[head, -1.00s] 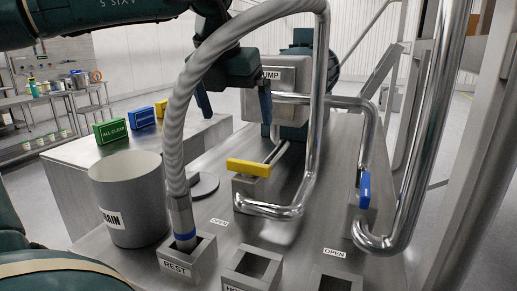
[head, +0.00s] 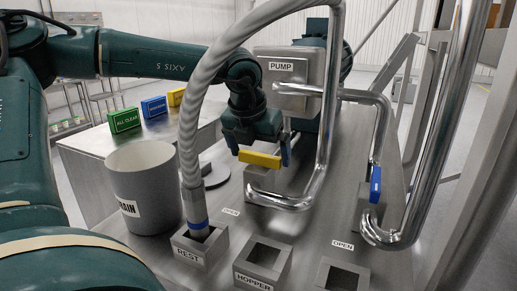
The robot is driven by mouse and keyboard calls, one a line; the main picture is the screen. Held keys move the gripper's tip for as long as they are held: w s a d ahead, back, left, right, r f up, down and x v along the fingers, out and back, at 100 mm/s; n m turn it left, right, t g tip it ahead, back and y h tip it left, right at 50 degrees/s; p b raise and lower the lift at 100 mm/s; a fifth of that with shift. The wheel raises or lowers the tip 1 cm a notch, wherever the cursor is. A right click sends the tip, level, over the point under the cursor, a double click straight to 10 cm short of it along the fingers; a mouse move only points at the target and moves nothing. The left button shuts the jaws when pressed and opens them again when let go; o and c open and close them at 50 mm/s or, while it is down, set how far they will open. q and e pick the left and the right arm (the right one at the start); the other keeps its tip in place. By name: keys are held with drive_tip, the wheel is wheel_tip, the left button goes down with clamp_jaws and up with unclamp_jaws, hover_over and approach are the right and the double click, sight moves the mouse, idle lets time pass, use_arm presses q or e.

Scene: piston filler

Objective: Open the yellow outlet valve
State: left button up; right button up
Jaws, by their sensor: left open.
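The yellow outlet valve handle (head: 259,160) lies crosswise on top of its grey valve block, in line with neither the short pipe behind it nor the "OPEN" label (head: 230,211) on the deck in front. My left gripper (head: 260,148) is open and pointing down at the handle from just behind and above. My right gripper is out of view.
A grey hose (head: 193,120) arches in front of my left arm into the "REST" socket (head: 201,243). Steel pipes and the pump box (head: 287,67) stand close to the right. A blue valve handle (head: 375,184) and a drain bucket (head: 147,190) are farther aside.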

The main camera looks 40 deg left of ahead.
use_arm(q)
drive_tip(key=shift+c, duration=0.2)
drive_tip(key=c, duration=0.7)
drive_tip(key=shift+o, duration=0.2)
drive_tip(key=shift+a+m+h+b, duration=0.1)
drive_tip(key=shift+m+h+b, duration=0.3)
drive_tip(key=shift+m, duration=0.6)
drive_tip(key=m+h, duration=0.1)
drive_tip(key=m, duration=0.2)
drive_tip(key=shift+a+r+m, duration=0.1)
drive_tip(key=shift+m, duration=0.2)
drive_tip(key=m+h+p, duration=0.1)
drive_tip(key=m, duration=0.2)
drive_tip(key=m+g+h+p, duration=0.1)
drive_tip(key=m, duration=0.2)
drive_tip(key=shift+w+a+h, duration=0.1)
drive_tip(key=shift+a+h, duration=0.05)
drive_tip(key=shift+h, duration=0.15)
drive_tip(key=m+g, duration=0.1)
drive_tip(key=m, duration=0.2)
drive_tip(key=m+g+h+p, duration=0.1)
drive_tip(key=m, duration=0.2)
drive_tip(key=shift+w, duration=0.15)
drive_tip(key=shift+m, duration=0.4)
